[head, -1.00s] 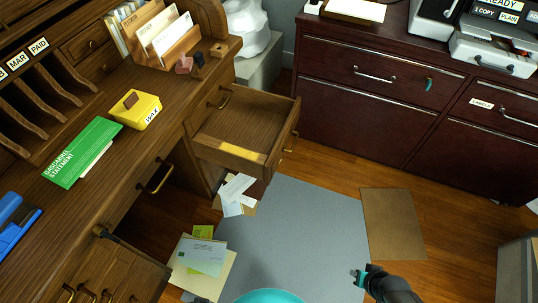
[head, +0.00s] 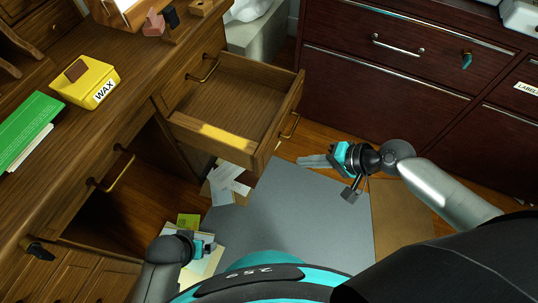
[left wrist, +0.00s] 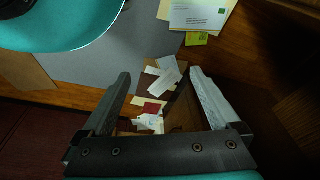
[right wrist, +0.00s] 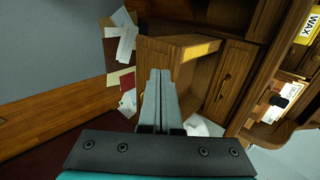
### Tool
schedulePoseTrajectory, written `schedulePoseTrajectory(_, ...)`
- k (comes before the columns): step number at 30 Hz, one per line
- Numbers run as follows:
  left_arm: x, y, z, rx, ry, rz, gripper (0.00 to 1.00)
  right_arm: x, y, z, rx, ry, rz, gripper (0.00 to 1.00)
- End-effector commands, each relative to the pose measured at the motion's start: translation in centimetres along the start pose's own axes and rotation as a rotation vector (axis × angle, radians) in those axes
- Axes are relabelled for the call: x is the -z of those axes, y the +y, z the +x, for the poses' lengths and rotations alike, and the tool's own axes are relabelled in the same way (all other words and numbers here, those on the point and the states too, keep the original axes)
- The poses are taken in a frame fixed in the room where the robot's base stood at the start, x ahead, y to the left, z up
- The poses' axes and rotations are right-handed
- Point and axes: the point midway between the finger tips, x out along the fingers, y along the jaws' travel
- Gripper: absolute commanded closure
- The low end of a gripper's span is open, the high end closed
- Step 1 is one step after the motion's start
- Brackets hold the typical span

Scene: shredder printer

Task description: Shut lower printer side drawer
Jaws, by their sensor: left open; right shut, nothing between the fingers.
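The lower side drawer (head: 278,128) of the wooden desk is pulled well out, on the side toward the printer (head: 521,16). My left gripper (left wrist: 158,76) is open and empty, low near the desk (head: 205,246).
The dark red cabinet (head: 390,85) stands to the right. A yellow wax box (head: 85,82) sits on the desk.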

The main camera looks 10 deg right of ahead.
Motion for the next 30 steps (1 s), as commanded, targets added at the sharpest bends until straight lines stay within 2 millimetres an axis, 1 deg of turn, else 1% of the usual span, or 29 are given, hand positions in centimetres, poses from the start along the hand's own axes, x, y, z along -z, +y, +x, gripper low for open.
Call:
schedulePoseTrajectory(1,0.4,0.1,-0.2,-0.001,0.008,-0.001,0.04,0.0,0.0,0.8,0.003,0.0,-0.001,1.0)
schedulePoseTrajectory(6,1.7,0.0,-1.6,0.0,0.034,-0.002,0.04,0.0,0.1,2.9,0.003,0.001,0.0,1.0)
schedulePoseTrajectory(12,3.1,-0.1,-3.3,0.002,0.067,-0.004,0.04,0.1,0.1,5.2,0.002,0.002,-0.002,1.0)
schedulePoseTrajectory(21,4.7,-0.2,-6.3,0.004,0.113,-0.006,0.04,0.1,0.1,8.4,0.001,0.001,-0.001,1.0)
schedulePoseTrajectory(25,5.1,-0.2,-7.4,0.006,0.131,-0.007,0.04,0.1,-1.4,9.8,0.004,0.002,-0.004,1.0)
schedulePoseTrajectory(30,5.4,-0.2,-8.5,0.006,0.144,-0.008,0.04,0.1,-2.3,10.8,0.001,0.002,-0.003,1.0)
